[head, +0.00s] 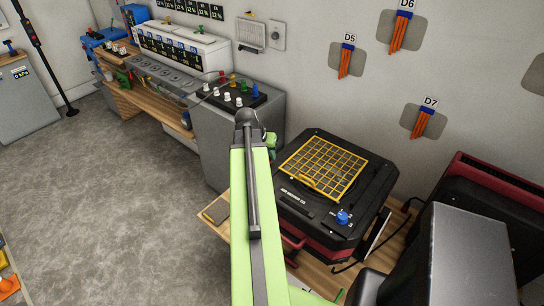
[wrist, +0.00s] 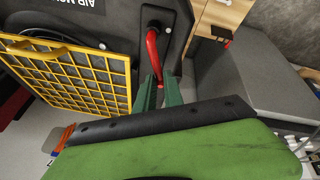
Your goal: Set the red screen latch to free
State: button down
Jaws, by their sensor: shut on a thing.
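The red screen latch (wrist: 152,48) is a bent red lever on a dark plate, at top centre in the wrist view. My gripper (wrist: 159,88) has its green fingers closed around the lever's lower end. The fingers hide part of that end. The yellow screen (wrist: 72,72) lies to the left of the latch in the wrist view. In the head view the screen (head: 324,168) lies on top of the black air mover (head: 318,222). My arm hides the latch in that view.
A blue knob (head: 342,217) sits on the air mover's front right corner. The air mover stands on a wooden surface (head: 218,211). A grey console (head: 238,130) with coloured knobs stands behind. A dark red and black case (head: 490,205) is at the right. Open floor lies left.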

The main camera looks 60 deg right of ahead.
jog(key=shift+w+n+t, duration=0.3)
jog(key=shift+w+n, duration=0.05)
jog(key=shift+n, duration=0.45)
jog(key=c, duration=1.5)
grip_release()
jog(key=shift+a, duration=0.1)
jog(key=shift+o, duration=0.2)
jog(key=p+v, duration=1)
jog(key=v, duration=0.2)
jog(key=shift+p, duration=0.4)
